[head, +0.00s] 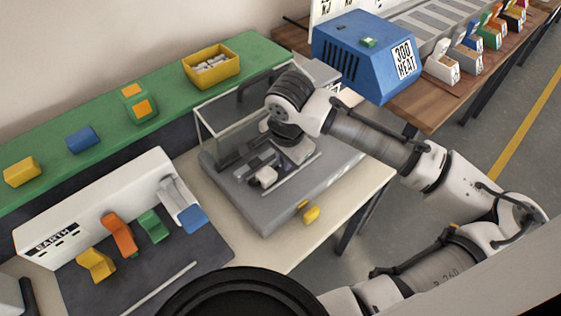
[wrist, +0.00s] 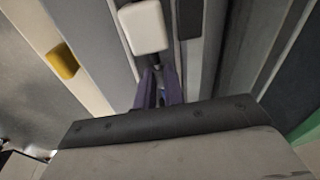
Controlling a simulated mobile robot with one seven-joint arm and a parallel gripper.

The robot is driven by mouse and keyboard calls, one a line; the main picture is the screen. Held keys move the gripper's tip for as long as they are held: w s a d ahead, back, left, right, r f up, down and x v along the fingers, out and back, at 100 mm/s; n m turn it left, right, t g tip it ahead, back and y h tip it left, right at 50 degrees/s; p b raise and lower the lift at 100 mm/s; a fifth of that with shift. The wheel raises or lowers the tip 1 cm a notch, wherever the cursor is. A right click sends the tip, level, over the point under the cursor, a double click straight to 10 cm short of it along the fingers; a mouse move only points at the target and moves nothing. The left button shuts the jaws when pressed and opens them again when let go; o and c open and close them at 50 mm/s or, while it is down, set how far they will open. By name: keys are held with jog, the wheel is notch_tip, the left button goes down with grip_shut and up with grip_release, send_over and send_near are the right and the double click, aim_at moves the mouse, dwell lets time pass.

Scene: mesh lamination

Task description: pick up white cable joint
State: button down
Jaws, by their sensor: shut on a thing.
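The white cable joint (wrist: 144,27) is a small pale block with rounded corners, at the top of the wrist view, right at the tips of my gripper (wrist: 157,70). My gripper's two dark fingers are close together and shut on it; the exact contact is hard to see. In the head view the white joint (head: 267,177) shows small, just below my gripper (head: 268,164), over the grey machine bed (head: 230,195). Whether it touches the bed is unclear.
A clear-walled guard (head: 207,121) stands at the back left of the machine. A yellow knob (head: 311,214) is on its front, and it shows in the wrist view (wrist: 63,60). A blue box (head: 345,60) stands to the right. A green shelf (head: 105,130) runs behind.

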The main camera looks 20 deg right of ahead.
notch_tip(320, 180, up, 20)
jog(key=b, duration=0.1)
dwell(0.5)
notch_tip(320, 180, down, 20)
jog(key=shift+r+p, duration=0.15)
jog(key=shift+p, duration=0.6)
jog(key=c, duration=1.5)
grip_release()
jog(key=shift+f, duration=0.25)
